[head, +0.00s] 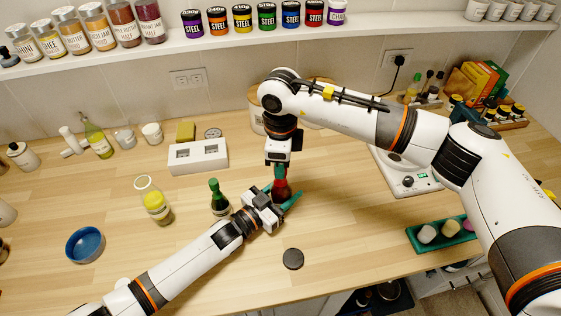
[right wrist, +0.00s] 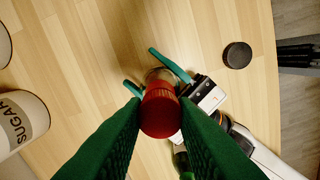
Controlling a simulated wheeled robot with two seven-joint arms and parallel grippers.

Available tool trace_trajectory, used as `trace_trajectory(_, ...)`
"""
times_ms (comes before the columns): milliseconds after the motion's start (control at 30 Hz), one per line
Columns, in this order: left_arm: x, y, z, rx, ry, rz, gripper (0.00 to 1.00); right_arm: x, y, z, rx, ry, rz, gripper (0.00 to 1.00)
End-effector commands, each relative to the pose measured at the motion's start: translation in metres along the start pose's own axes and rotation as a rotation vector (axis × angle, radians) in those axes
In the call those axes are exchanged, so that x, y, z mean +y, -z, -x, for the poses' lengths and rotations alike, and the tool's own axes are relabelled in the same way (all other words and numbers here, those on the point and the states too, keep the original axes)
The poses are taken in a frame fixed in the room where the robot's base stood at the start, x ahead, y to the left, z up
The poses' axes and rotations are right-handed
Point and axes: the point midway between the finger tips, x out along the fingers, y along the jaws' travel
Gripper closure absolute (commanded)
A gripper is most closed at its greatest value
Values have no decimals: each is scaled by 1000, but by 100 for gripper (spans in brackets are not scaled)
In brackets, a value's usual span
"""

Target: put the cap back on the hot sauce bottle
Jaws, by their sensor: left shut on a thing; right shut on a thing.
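The hot sauce bottle (head: 281,192), dark red, stands on the wooden counter near the middle of the head view. My left gripper (head: 282,198) is shut around its body, its teal fingers on either side. My right gripper (head: 280,171) comes down from above, directly over the bottle. In the right wrist view its green fingers are shut on the red ribbed cap (right wrist: 160,113). The cap lines up over the bottle and hides most of it. I cannot tell whether the cap touches the neck or is seated on it.
A green bottle (head: 218,198) stands close to the left gripper. A yellow-labelled jar (head: 154,201) and a blue bowl (head: 86,245) are farther left. A dark round disc (head: 292,259) lies in front. A green tray (head: 432,234) is at the right. The front counter is mostly clear.

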Motion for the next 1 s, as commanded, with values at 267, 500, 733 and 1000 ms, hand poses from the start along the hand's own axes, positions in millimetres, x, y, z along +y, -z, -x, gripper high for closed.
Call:
trace_trajectory(267, 0, 0, 0, 0, 1, -1, 100, 0, 0, 0, 1, 0, -566, 100)
trace_trajectory(500, 0, 0, 0, 0, 1, -1, 100, 0, 0, -1, 1, 1, -1059, 100)
trace_trajectory(733, 0, 0, 0, 0, 1, -1, 100, 0, 0, -1, 2, 0, -1474, 100)
trace_trajectory(1000, -1, 0, 0, -1, 1, -1, 100, 1, 0, -1, 2, -1, -1483, 58)
